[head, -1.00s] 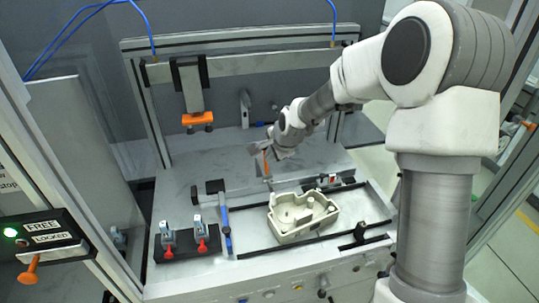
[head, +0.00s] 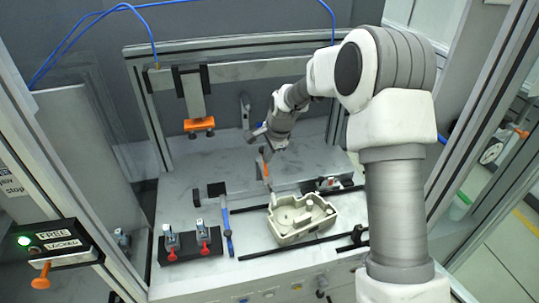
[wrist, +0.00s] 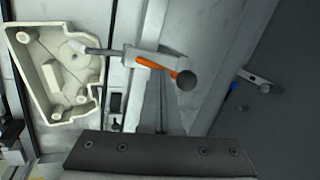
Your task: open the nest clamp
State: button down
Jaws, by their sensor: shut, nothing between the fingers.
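The nest clamp (head: 263,168) has an orange handle and stands at the back left of the cream housing (head: 300,218). In the wrist view the clamp (wrist: 152,62) shows an orange lever ending in a dark ball knob (wrist: 186,80). Its thin arm points left, and the pale tip lies over the inside of the housing (wrist: 40,85). I cannot tell if the tip presses on it. My gripper (head: 262,136) is above and behind the clamp, shut and empty, apart from the handle. In the wrist view the dark gripper body fills the bottom edge.
Two small clamps with red handles (head: 203,247) stand on a black block at the left. A blue-handled tool (head: 227,235) lies beside them. An orange-footed press (head: 199,126) hangs at the back. A FREE/LOCKED panel (head: 60,240) with a lit green lamp is at far left.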

jog(key=shift+w+a+f+b, duration=0.2)
jog(key=shift+w+f+b, duration=0.25)
jog(key=shift+w, duration=0.45)
jog(key=shift+w+a+f+b, duration=0.15)
jog(key=shift+w+f+b, duration=0.15)
jog(key=shift+w+f, duration=0.45)
jog(key=shift+w+r, duration=0.15)
jog(key=shift+r, duration=0.05)
